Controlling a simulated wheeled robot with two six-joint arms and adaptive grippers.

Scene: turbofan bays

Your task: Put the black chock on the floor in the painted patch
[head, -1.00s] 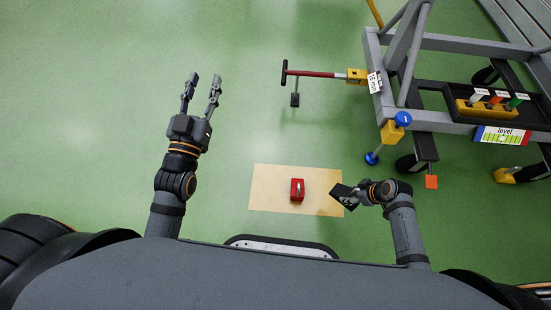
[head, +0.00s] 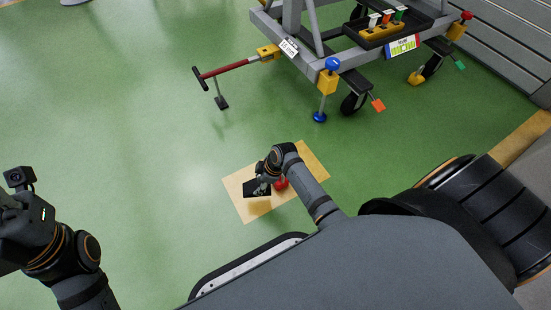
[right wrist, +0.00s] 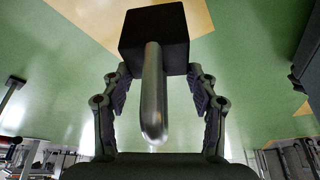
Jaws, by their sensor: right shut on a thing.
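The black chock (head: 256,188) is a dark block with a metal handle. My right gripper (head: 264,174) is shut on it. In the right wrist view the chock (right wrist: 153,38) is at the far end of the fingers, its handle pointing back between them. The painted patch (head: 247,212) is a pale tan rectangle on the green floor. In the head view the chock overlaps the patch's left part; I cannot tell whether it touches the floor. My left arm shows at the lower left, but its fingers are out of the frame.
A grey wheeled stand (head: 300,60) with a red-handled tow bar (head: 226,69) is beyond the patch. Green floor left of the patch is clear.

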